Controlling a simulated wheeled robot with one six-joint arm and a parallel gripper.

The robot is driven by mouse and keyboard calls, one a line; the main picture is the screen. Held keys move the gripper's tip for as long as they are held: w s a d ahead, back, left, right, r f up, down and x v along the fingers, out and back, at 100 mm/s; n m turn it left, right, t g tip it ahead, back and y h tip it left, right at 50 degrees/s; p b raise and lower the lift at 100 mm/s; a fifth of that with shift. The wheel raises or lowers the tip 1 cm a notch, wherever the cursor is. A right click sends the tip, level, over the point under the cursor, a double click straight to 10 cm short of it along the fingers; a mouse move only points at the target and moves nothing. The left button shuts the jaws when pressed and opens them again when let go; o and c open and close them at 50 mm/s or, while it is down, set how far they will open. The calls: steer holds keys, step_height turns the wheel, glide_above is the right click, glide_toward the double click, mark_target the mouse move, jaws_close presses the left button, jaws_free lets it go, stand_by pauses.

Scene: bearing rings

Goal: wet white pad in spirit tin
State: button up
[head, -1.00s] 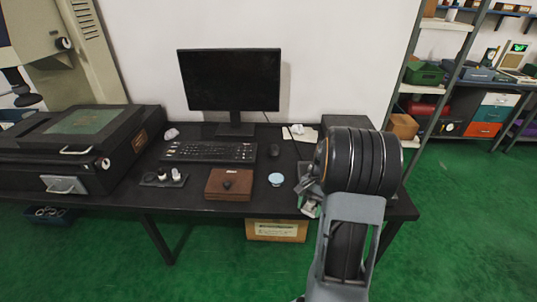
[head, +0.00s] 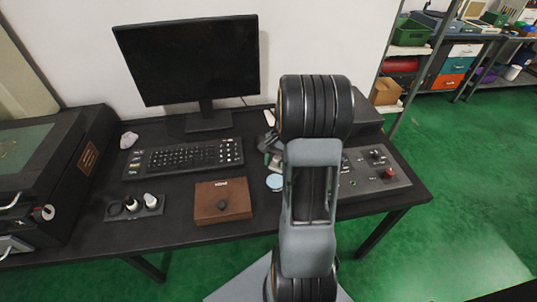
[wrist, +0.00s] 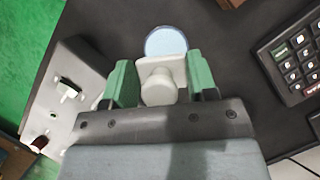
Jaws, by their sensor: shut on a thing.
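My gripper (wrist: 162,82) has green fingers and is shut on a white pad (wrist: 157,85), a pale block with a round knob facing the wrist camera. A light blue round disc (wrist: 166,41), which appears to be the spirit tin, lies just beyond the fingertips; the pad partly covers its near edge in the wrist view. Whether they touch, I cannot tell. In the head view the tin (head: 274,182) is on the dark desk, right of a brown box (head: 222,203). My gripper (head: 270,156) is partly hidden behind my arm there, and the pad is not clear.
A keyboard (head: 184,157) and monitor (head: 190,62) stand behind the box. A small tray (head: 135,208) with dark and white round pieces lies left of the box. A grey control panel (head: 372,172) with a red knob is on the right of the desk. Desk front between box and panel is mostly clear.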

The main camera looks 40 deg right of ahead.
mark_target(274, 184)
steer(key=shift+a+f+b, duration=0.1)
steer(key=shift+f+b, duration=2.35)
steer(key=shift+f, duration=0.55)
steer(key=shift+f, duration=0.55)
stand_by(0.5)
step_height(274, 184, up, 7)
steer(key=p, duration=0.6)
steer(key=shift+r, duration=0.1)
stand_by(0.8)
